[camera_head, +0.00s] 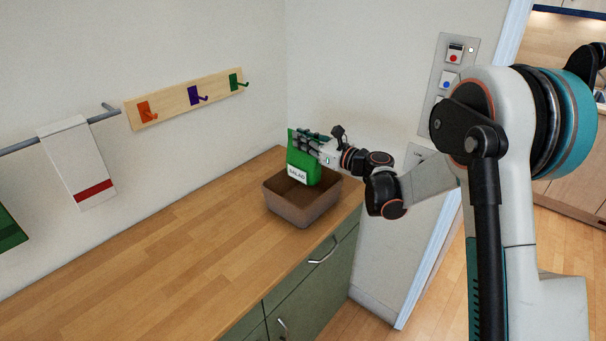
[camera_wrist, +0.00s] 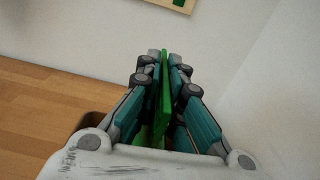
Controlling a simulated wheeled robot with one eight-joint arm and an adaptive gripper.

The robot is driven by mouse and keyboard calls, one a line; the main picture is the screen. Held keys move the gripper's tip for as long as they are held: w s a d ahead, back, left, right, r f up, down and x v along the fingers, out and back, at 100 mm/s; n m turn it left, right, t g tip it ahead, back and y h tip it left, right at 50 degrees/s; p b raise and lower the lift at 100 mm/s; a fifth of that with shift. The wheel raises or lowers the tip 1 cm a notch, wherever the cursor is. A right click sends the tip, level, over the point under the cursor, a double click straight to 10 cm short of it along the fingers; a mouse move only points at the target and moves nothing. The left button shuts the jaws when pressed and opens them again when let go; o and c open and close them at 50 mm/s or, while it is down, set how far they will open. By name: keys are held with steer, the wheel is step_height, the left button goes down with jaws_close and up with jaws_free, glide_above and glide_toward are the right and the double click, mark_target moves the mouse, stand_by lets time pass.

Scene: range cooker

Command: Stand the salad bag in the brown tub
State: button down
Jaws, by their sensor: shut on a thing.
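The green salad bag (camera_head: 301,165) has a white label reading "SALAD" and is upright. My gripper (camera_head: 300,140) is shut on its upper part. In the wrist view the bag (camera_wrist: 165,100) shows edge-on as a thin green strip between the two fingers of my gripper (camera_wrist: 164,72). The brown tub (camera_head: 299,207) stands on the wooden counter near its far right end. The bag is over the tub, with its lower edge at or just inside the tub opening. I cannot tell whether it touches the tub floor. In the wrist view the tub (camera_wrist: 92,120) is mostly hidden by my gripper.
The wooden counter (camera_head: 170,245) is clear left of the tub. Walls rise behind and to the right. A hook rail (camera_head: 180,97) and a towel (camera_head: 78,165) on a bar hang on the left wall. A switch panel (camera_head: 452,70) is on the right wall.

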mark_target(303, 167)
step_height(303, 167, down, 10)
steer(key=shift+r+b, duration=0.1)
steer(key=shift+b, duration=1.1)
steer(key=shift+s+r, duration=0.1)
steer(key=c, duration=1.7)
jaws_free()
